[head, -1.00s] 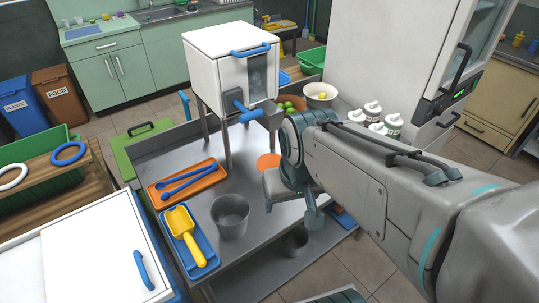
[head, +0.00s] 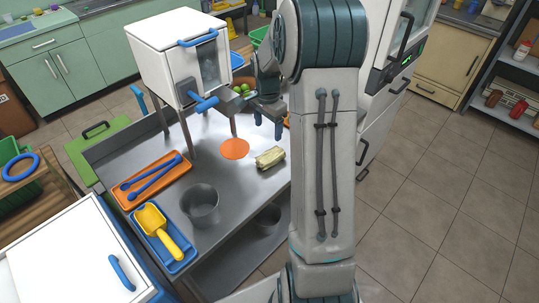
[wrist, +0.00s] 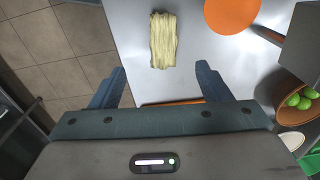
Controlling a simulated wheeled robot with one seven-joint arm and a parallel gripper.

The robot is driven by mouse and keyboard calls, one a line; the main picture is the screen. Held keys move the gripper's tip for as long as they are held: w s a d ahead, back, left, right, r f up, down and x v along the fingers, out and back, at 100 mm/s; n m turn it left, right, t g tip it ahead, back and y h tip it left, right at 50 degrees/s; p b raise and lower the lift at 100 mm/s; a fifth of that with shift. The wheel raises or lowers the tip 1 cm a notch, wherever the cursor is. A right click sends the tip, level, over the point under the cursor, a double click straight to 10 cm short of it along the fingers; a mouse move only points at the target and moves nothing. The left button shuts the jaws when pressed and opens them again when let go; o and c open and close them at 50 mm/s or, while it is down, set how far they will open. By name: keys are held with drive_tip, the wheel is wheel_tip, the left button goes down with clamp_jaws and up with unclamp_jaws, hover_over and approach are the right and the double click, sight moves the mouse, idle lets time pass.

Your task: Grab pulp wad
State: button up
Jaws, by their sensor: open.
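The pulp wad (head: 269,157) is a pale yellow-green fibrous bundle lying on the steel table at the right of the orange disc. It also shows in the wrist view (wrist: 163,42), at the top, just beyond and between the fingertips. My gripper (head: 268,124) is above the table, behind and higher than the wad in the head view. In the wrist view my gripper (wrist: 162,82) has its two blue fingers spread wide with nothing between them. The fingers do not touch the wad.
The white press (head: 165,60) with blue handles stands at the table's back. An orange disc (head: 234,149) lies flat near the wad. A metal pot (head: 202,207), an orange tray (head: 138,194) and a blue tray (head: 187,262) stand left. A bowl of green fruit (wrist: 287,96) is right in the wrist view.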

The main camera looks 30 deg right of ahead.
drive_tip(key=d+f, duration=0.1)
drive_tip(key=f, duration=0.1)
drive_tip(key=p, duration=0.1)
hover_over(270, 155)
drive_tip(key=shift+m, duration=0.4)
drive_tip(key=f, duration=0.8)
drive_tip(key=shift+s+a, duration=0.1)
drive_tip(key=shift+s, duration=0.1)
drive_tip(key=shift+w+f+p, duration=0.2)
drive_tip(key=shift+f+p, duration=0.9)
drive_tip(key=shift+f, duration=1.45)
drive_tip(key=c, duration=1.1)
